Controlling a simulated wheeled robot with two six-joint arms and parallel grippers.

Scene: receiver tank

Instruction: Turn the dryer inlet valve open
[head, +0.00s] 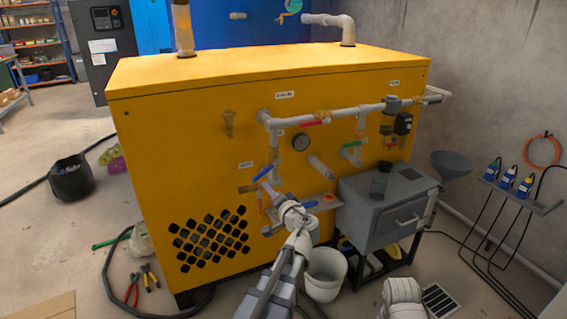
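A yellow cabinet (190,140) carries grey pipework with several coloured valve handles. A red lever (312,123) lies along the upper horizontal pipe, and a blue lever (263,173) sits tilted on the lower left branch. A green lever (352,144) is on the right branch. The labels are too small to read, so I cannot tell which valve is the dryer inlet. My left gripper (268,190) is in front of the lower left pipework, with its tip just below the blue lever. Contact and finger opening are unclear. My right gripper is not visible; only a white arm part shows at bottom right.
Pliers (132,290) and a black hose (108,270) lie on the floor at left.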

